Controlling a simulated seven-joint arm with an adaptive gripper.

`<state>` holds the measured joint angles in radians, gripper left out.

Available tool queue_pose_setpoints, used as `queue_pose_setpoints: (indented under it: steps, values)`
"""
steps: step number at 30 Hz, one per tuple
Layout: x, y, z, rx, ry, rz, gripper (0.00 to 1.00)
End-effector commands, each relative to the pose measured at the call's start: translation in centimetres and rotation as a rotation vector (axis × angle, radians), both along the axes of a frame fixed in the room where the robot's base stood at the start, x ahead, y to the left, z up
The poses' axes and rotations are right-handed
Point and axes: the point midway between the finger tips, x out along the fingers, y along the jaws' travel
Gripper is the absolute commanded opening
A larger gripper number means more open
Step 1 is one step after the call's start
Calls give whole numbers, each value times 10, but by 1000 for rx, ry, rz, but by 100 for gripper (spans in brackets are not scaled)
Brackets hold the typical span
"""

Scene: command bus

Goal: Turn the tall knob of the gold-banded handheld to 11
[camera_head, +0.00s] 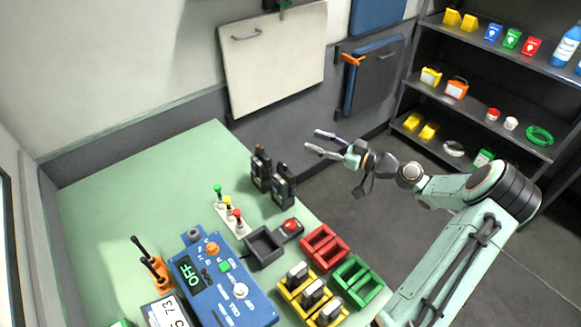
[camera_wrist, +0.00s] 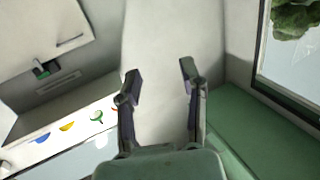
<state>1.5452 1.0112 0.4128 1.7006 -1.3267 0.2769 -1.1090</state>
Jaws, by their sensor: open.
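Two dark handhelds stand upright side by side near the back right edge of the green table, a left one (camera_head: 261,170) and a right one (camera_head: 283,187). Brownish marks show on both, but they are too small to tell which has the gold band. Their knobs and any numbers cannot be read. My gripper (camera_head: 313,140) is open and empty, raised beyond the table's right edge, to the right of and above the handhelds in the picture. In the wrist view my gripper (camera_wrist: 160,75) has its fingers apart, with only pale wall between them; no handheld shows there.
On the green table (camera_head: 130,185) are a blue control box (camera_head: 245,302) reading OFF, a light stand (camera_head: 228,217), a black tray (camera_head: 262,247), and red (camera_head: 323,247), green (camera_head: 357,283) and yellow (camera_head: 290,290) bins. An orange-based stick (camera_head: 155,268) stands left. Shelves (camera_head: 480,110) stand at the right.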

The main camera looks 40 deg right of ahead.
Motion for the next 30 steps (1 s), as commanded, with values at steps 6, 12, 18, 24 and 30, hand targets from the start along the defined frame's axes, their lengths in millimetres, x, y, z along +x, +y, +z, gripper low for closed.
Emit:
queue_pose_setpoints:
  steps: [6, 12, 18, 24, 30]
  values:
    - [1, 0, -78, 4, 4, 1, 41]
    - [2, 1, -114, -2, 4, 3, 41]
    - [26, 12, -117, -4, 4, 7, 41]
    - [53, 23, -116, -4, 4, 5, 41]
    - [64, 27, -116, -3, 5, 3, 41]
